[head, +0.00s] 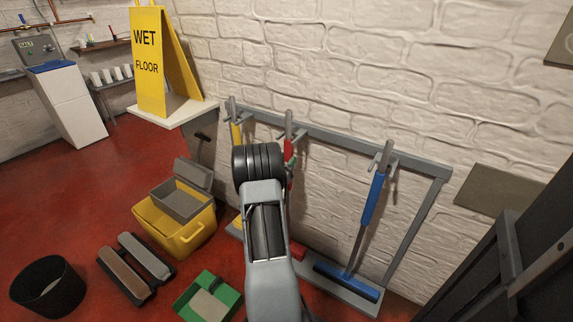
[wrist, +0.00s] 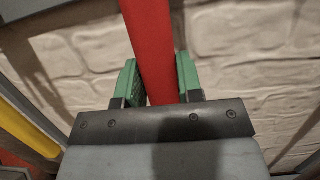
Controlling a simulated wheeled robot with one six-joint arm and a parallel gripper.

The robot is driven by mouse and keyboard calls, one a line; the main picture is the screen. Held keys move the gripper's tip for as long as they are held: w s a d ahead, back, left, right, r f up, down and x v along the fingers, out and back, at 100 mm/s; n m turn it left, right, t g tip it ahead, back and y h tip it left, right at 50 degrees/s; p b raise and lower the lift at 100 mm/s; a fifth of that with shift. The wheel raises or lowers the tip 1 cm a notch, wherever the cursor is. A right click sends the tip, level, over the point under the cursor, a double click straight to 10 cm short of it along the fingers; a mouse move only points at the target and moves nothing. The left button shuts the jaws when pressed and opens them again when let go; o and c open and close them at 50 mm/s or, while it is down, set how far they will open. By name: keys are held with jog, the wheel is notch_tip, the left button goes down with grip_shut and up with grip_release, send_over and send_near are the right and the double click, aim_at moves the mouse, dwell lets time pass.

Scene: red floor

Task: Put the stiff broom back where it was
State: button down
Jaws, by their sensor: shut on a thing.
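A red-handled broom (head: 290,177) stands nearly upright at the middle hook of the grey wall rack (head: 330,137). Its grey top end is level with the hook, but I cannot tell whether it sits in it. A bit of its red foot shows beside my arm, which hides most of the lower part. My gripper (wrist: 160,84) has its green pads on both sides of the red handle (wrist: 150,40) in the wrist view and is shut on it. In the head view my arm mostly covers the gripper.
A blue-handled tool (head: 373,200) hangs on the right of the rack, a yellow-handled one (head: 236,133) on the left. A yellow bucket (head: 185,243), a green box (head: 207,300) and a black bin (head: 48,288) stand on the floor. A wet-floor sign (head: 150,75) is on a ledge.

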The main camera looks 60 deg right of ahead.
jog(key=shift+f, duration=0.15)
jog(key=c, duration=1.2)
grip_release()
jog(key=shift+f, duration=0.15)
jog(key=o, duration=0.4)
